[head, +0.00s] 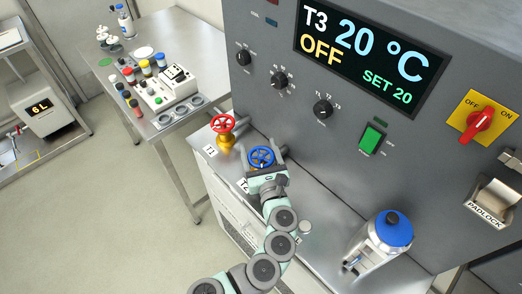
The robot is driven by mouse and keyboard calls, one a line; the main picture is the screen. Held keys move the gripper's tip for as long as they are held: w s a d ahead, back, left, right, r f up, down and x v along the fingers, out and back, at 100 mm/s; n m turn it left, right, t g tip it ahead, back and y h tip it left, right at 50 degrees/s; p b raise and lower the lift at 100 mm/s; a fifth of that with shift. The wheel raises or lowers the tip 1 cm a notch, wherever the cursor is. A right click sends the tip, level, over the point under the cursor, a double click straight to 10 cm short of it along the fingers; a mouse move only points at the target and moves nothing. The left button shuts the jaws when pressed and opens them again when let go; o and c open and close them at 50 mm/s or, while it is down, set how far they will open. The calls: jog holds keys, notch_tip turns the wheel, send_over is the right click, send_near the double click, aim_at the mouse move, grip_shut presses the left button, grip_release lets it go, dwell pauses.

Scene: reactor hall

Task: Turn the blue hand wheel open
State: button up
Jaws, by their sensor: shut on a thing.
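The blue hand wheel (262,156) sits on the metal ledge in front of the grey control panel, by a label that begins with T. My gripper (263,168) is at the near side of the blue wheel, shut on it. The fingertips and the valve body below the wheel are mostly hidden by my gripper. A red hand wheel (223,124) on a brass valve stands to the left, by a label reading T1.
A steel vessel with a blue lid (394,229) stands on the ledge at right. The panel's display (371,50) reads T3, OFF, 20 °C, SET 20. A red switch (477,125) and padlock hasp (493,203) are at right. A side table (118,83) holds bottles and small equipment.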

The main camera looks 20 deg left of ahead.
aim_at(253, 150)
jog(key=n+g+y, duration=0.1)
jog(key=n+g+y+b, duration=0.1)
jog(key=g, duration=0.1)
jog(key=n+g+y, duration=0.1)
jog(key=y, duration=0.1)
jog(key=shift+s+a+f+n, duration=0.2)
jog(key=shift+s+n, duration=0.05)
jog(key=shift+n, duration=0.05)
jog(key=shift+s+a+n+g+y+b, duration=0.1)
jog(key=shift+s+n+g+y+b, duration=0.1)
jog(key=shift+n+g+y, duration=0.5)
jog(key=shift+s+a+n+g+y+b, duration=0.1)
jog(key=shift+n+g+b, duration=0.25)
jog(key=shift+g, duration=0.7)
jog(key=shift+s+a+n+g+y+b, duration=0.15)
jog(key=shift+n+g+y, duration=0.25)
jog(key=shift+n+g, duration=0.35)
jog(key=shift+f+g, duration=0.1)
jog(key=shift+g, duration=0.3)
jog(key=o, duration=1.4)
jog(key=shift+c, duration=0.2)
jog(key=shift+r, duration=0.2)
jog(key=shift+r, duration=0.1)
notch_tip(253, 150, up, 20)
jog(key=p, duration=0.5)
